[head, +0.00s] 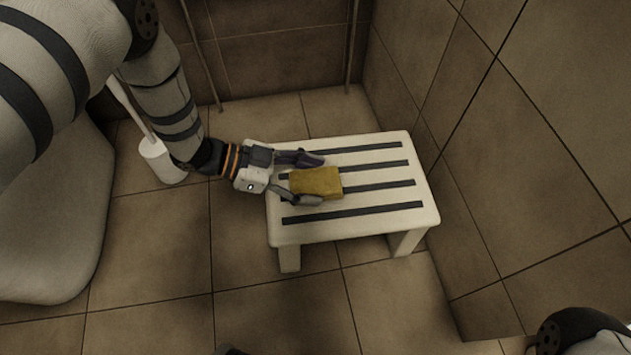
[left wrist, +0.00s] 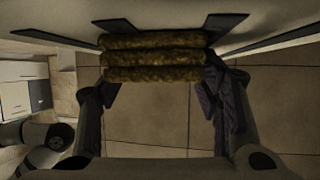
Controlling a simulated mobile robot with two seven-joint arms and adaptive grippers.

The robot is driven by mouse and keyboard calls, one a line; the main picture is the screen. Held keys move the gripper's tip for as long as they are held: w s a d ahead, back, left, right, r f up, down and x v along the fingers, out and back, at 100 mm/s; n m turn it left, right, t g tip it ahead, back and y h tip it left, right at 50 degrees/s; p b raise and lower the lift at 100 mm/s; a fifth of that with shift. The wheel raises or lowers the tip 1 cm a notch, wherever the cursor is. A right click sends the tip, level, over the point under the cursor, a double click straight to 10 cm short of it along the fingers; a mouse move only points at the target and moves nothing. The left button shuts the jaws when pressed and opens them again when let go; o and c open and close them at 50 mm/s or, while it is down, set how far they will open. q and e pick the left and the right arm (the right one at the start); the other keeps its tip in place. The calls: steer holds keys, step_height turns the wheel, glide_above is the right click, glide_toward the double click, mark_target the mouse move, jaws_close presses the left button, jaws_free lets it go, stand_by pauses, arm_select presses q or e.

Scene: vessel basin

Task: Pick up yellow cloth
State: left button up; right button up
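The yellow cloth (head: 316,182) is a folded block lying on the white slatted stool (head: 390,222). In the left wrist view the cloth (left wrist: 153,59) shows as stacked folded layers between the fingertips. My left gripper (head: 318,181) reaches in from the left with its fingers apart, one on the far side of the cloth and one on the near side. In the left wrist view the fingers (left wrist: 158,85) are spread about as wide as the cloth; I cannot tell whether they touch it. My right gripper is not in view.
The tiled wall (head: 510,150) stands close to the stool's right side. A white toilet-brush holder (head: 160,160) stands on the floor to the left, behind my left arm. A large pale rounded fixture (head: 50,220) is at the far left.

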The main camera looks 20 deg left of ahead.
arm_select(q)
steer(key=shift+c, duration=1.1)
